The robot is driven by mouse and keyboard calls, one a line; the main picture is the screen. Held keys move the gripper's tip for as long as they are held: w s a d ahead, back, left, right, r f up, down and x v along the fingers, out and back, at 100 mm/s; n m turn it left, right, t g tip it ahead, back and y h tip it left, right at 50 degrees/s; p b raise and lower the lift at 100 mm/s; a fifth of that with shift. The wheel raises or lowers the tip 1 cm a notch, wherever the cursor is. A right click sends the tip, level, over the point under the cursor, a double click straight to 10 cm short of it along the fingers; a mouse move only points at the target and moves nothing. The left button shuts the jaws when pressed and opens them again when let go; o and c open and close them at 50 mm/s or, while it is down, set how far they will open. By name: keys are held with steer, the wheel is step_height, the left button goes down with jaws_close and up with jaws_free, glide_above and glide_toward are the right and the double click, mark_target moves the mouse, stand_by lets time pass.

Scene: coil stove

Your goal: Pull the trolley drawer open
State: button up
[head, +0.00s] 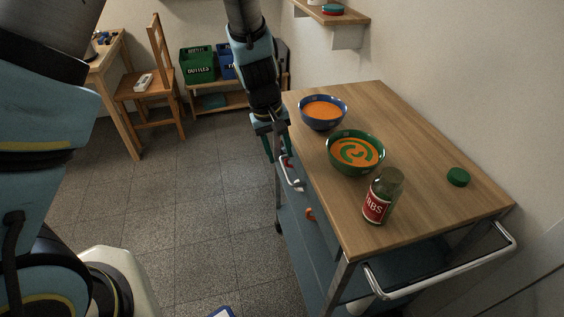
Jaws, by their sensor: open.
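The trolley (430,188) has a wooden top and metal legs and stands at the right. A curved pale handle (291,178) shows on its left side, just below the top's edge; I take it for the drawer's handle. The drawer's front is mostly hidden by the top and my arm, so I cannot tell how far it is out. My gripper (276,150) points down beside the trolley's left edge, just above the handle in the picture. Its green fingers are apart with nothing seen between them. I cannot tell whether they touch the handle.
On the top stand a blue bowl (323,112), a green bowl (355,152), a labelled jar (381,196) and a green lid (458,177). A push bar (450,274) juts from the near end. A chair (155,90) and crates (198,64) stand behind; the floor (190,220) left is clear.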

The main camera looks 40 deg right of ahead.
mark_target(284, 170)
steer(key=f, duration=0.3)
steer(key=d+f, duration=0.1)
steer(key=f, duration=0.1)
steer(key=shift+s, duration=0.2)
jaws_close()
stand_by(1.2)
